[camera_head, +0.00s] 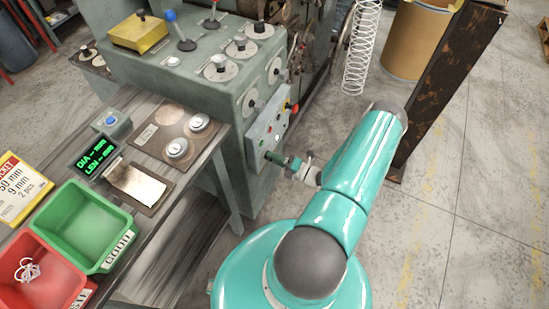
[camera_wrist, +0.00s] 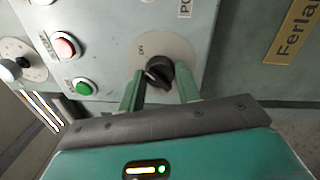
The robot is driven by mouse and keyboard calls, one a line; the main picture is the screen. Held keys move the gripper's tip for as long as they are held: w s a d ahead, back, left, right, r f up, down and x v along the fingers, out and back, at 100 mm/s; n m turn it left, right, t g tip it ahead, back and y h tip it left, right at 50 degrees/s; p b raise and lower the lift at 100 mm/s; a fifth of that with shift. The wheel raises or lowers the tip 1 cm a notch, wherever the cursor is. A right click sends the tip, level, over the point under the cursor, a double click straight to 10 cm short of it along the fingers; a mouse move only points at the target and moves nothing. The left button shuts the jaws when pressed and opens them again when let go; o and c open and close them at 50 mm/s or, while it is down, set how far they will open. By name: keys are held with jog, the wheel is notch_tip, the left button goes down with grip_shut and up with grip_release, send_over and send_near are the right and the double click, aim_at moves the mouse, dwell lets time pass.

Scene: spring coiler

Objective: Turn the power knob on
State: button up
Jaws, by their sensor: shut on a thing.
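The power knob (camera_wrist: 160,73) is a black rotary knob on a pale round plate, with a small mark reading "ON" at its upper left and a partly cut-off "PO" label above right. My gripper (camera_wrist: 160,90) has its two green fingers on either side of the knob and is shut on it. In the head view my gripper (camera_head: 274,158) reaches the lower part of the grey control panel (camera_head: 257,133) on the machine's side and hides the knob. I cannot tell the knob's exact pointer angle.
A red button (camera_wrist: 65,46) and a green button (camera_wrist: 83,87) sit left of the knob. A workbench with a green bin (camera_head: 88,222) and a red bin (camera_head: 38,278) stands at left.

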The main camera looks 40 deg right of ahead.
dwell(0.3)
jog(key=o, duration=1)
jog(key=shift+c, duration=0.2)
jog(key=shift+s, duration=0.1)
jog(key=r+v, duration=0.1)
jog(key=v, duration=1.2)
jog(key=shift+s+f, duration=0.35)
jog(key=shift+f, duration=0.2)
jog(key=shift+d, duration=0.1)
